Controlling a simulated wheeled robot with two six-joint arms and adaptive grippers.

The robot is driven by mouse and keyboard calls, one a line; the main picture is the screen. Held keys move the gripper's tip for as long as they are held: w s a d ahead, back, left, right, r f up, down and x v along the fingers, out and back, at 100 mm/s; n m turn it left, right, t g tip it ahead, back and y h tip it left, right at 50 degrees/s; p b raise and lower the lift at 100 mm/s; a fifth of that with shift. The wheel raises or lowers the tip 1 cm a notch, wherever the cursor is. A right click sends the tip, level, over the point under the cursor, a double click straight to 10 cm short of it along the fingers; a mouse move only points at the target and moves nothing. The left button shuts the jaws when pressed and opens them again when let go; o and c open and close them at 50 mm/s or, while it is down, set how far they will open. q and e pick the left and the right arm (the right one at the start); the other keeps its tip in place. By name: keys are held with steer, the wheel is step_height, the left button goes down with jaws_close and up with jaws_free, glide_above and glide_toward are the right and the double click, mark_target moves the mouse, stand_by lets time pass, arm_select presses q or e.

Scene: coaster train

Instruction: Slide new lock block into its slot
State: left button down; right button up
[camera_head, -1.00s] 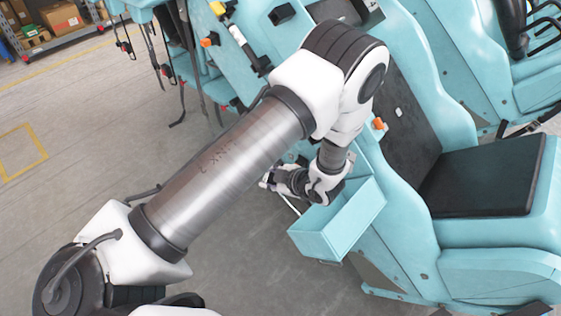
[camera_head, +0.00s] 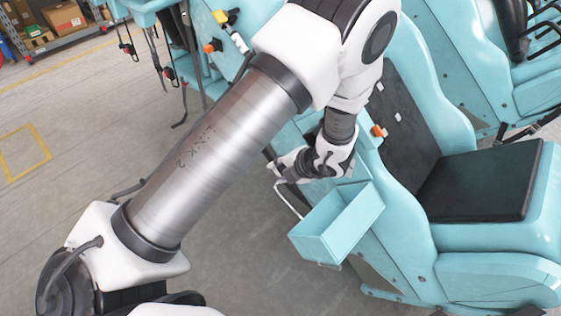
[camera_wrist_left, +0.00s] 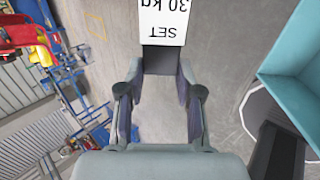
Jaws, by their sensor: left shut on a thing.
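A dark grey block (camera_wrist_left: 159,60) with a white face marked "30 kg SET", upside down (camera_wrist_left: 164,22), shows in the left wrist view. I take it to be the lock block. My left gripper (camera_wrist_left: 160,76) is shut on it, one finger on each side. In the head view my left gripper (camera_head: 286,166) is small and partly hidden by its own wrist. It is beside the teal seat car, above and left of an open teal box. I cannot make out the block or its slot there. My right gripper is not in view.
The open teal box (camera_head: 318,245) juts from the car's side, below my wrist; its edge also shows at the right of the wrist view (camera_wrist_left: 285,85). A black seat (camera_head: 483,182) and an orange-topped part (camera_head: 377,131) are close by. The floor (camera_head: 110,140) at left is clear.

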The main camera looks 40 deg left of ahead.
arm_select(q)
steer(key=shift+w+d+r+p, duration=0.1)
steer(key=shift+d+r+p, duration=0.1)
steer(key=shift+r+p, duration=0.25)
steer(key=w+p, duration=0.2)
steer(key=w, duration=0.2)
steer(key=shift+d+f, duration=0.1)
steer(key=shift+f, duration=0.05)
steer(key=shift+w+d+f, duration=0.1)
steer(key=shift+w, duration=0.7)
steer(key=shift+p, duration=0.5)
steer(key=shift+w+d+p, duration=0.1)
steer(key=shift+w+p, duration=0.2)
steer(key=shift+w, duration=1.2)
steer(key=shift+w, duration=0.35)
steer(key=shift+w, duration=0.3)
steer(key=c, duration=0.7)
jaws_free()
